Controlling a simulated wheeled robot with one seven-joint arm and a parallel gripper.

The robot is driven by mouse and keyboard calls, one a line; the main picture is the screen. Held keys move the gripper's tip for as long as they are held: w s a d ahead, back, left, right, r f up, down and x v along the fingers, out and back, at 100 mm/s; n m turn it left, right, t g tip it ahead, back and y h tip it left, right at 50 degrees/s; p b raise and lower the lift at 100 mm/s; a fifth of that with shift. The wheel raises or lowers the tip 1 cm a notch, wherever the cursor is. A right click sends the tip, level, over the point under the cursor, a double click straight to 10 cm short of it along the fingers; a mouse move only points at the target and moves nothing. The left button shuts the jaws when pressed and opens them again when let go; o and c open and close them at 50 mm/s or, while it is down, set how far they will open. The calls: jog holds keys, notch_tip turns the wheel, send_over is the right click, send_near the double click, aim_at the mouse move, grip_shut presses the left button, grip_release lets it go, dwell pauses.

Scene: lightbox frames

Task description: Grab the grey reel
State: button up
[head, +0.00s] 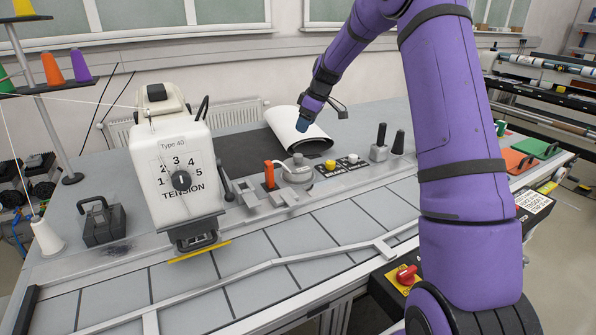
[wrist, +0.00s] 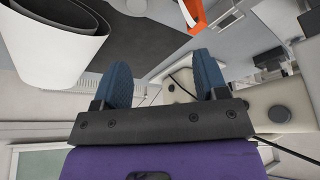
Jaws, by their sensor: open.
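A round grey piece with a raised centre, which looks like the grey reel (head: 298,172), sits on the machine bed just right of an orange-handled lever (head: 269,175) in the head view. In the wrist view I cannot clearly identify the reel. My gripper (head: 303,125) is above and behind it, in front of a white roll (head: 288,122). In the wrist view my gripper (wrist: 162,72) has its two blue fingers spread apart with nothing between them. The orange lever also shows at the top of the wrist view (wrist: 194,15).
A white sewing machine head (head: 180,165) stands left of the reel. A bent grey rail (head: 280,262) crosses the table front. The panelled tabletop before the bed is mostly clear.

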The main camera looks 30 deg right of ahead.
send_near(298, 155)
jog(key=shift+n, duration=0.3)
jog(key=x, duration=1)
jog(key=shift+f, duration=0.3)
jog(key=shift+c, duration=0.4)
grip_shut()
